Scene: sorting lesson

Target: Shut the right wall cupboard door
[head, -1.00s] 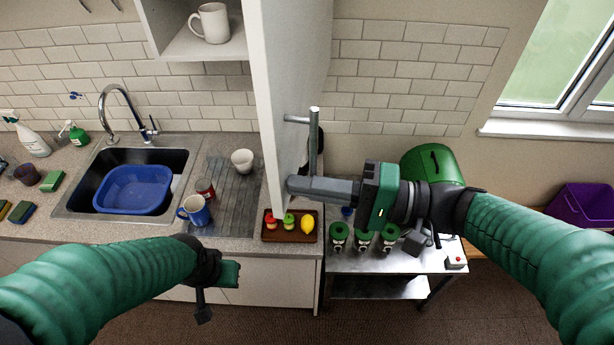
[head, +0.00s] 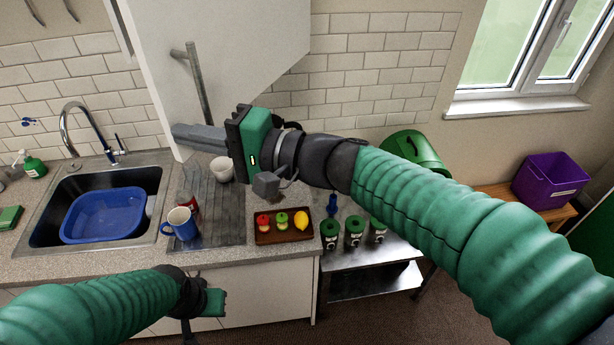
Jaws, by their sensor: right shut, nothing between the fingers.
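The white right wall cupboard door (head: 245,45) hangs at the top middle in the head view. It stands partly open, its lower free corner jutting out toward me. Its grey bar handle (head: 203,90) is upright on its face. My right gripper (head: 176,133) is shut and empty, its fingers pointing left in front of the door's lower part, below the handle. I cannot tell whether they touch the door. The cupboard's inside is hidden behind the door. My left gripper (head: 208,302) is low at the left, over the counter's front, its fingers not clear.
Below are a sink with a blue basin (head: 104,214), a blue mug (head: 181,223), a white cup (head: 222,169) and a wooden tray (head: 263,238) with fruit. A metal trolley (head: 372,260) with green-topped jars stands right of the counter. A purple crate (head: 550,180) is far right.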

